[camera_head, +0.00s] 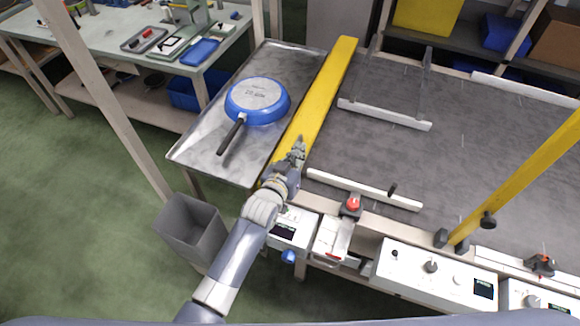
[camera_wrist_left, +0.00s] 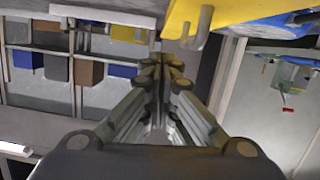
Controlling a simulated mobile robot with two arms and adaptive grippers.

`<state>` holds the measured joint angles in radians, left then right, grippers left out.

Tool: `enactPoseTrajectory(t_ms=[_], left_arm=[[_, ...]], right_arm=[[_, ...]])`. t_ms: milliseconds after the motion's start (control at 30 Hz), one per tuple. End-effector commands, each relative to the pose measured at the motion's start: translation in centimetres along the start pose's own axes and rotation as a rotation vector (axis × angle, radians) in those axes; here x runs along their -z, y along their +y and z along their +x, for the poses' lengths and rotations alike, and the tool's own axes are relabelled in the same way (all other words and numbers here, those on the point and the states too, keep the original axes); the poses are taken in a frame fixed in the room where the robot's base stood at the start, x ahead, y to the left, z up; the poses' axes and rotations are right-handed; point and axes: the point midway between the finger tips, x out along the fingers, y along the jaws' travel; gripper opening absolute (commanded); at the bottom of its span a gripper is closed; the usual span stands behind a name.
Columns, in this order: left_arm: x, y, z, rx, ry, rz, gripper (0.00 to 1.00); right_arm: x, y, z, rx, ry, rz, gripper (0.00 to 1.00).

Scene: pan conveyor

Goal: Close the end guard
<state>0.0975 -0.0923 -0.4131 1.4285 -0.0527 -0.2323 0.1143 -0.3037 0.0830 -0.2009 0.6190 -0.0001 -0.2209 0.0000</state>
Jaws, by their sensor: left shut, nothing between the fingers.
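A long yellow bar (camera_head: 318,98), which looks like the end guard, runs along the conveyor's left end, beside the metal table. In the left wrist view a yellow part (camera_wrist_left: 232,12) with a grey hook-like piece fills the top, just beyond my fingers. My left gripper (camera_head: 299,146) is over the near part of the bar, its fingers shut with nothing between them; they show in the left wrist view (camera_wrist_left: 162,72). I cannot tell whether they touch the bar. A second yellow bar (camera_head: 525,180) slants over the conveyor at the right. My right gripper is not in view.
A blue pan (camera_head: 258,100) lies upside down on the metal table (camera_head: 190,152). The grey conveyor belt (camera_head: 400,150) carries white rails (camera_head: 365,190). A red button (camera_head: 353,203) and control boxes (camera_head: 436,268) line the front edge. A grey bin (camera_head: 190,225) stands at the left.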

Motion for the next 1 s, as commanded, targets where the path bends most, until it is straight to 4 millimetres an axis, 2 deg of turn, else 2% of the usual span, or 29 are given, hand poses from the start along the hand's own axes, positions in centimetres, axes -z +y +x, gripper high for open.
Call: enactPoseTrajectory(t_ms=[200, 400, 600, 800, 933, 1000], left_arm=[[-0.1, 0.1, -3.5, 0.0, 0.003, 0.0, 0.0], [0.0, 0.2, -6.0, -0.001, 0.004, 0.0, 0.0], [0.1, 0.2, -7.2, -0.001, 0.005, 0.0, 0.0], [0.1, 0.1, -7.4, 0.001, 0.001, 0.0, 0.0], [-1.1, -1.0, -8.6, 0.025, -0.059, -0.004, 0.0], [-2.5, -2.1, -10.2, 0.053, -0.133, -0.009, 0.0]], right_arm=[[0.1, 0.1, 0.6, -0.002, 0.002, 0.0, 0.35], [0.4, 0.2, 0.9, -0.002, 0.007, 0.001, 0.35], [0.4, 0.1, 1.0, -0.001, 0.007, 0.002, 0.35], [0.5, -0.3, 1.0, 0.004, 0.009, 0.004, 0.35], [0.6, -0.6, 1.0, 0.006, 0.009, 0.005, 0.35], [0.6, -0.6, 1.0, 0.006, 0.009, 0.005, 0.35]])
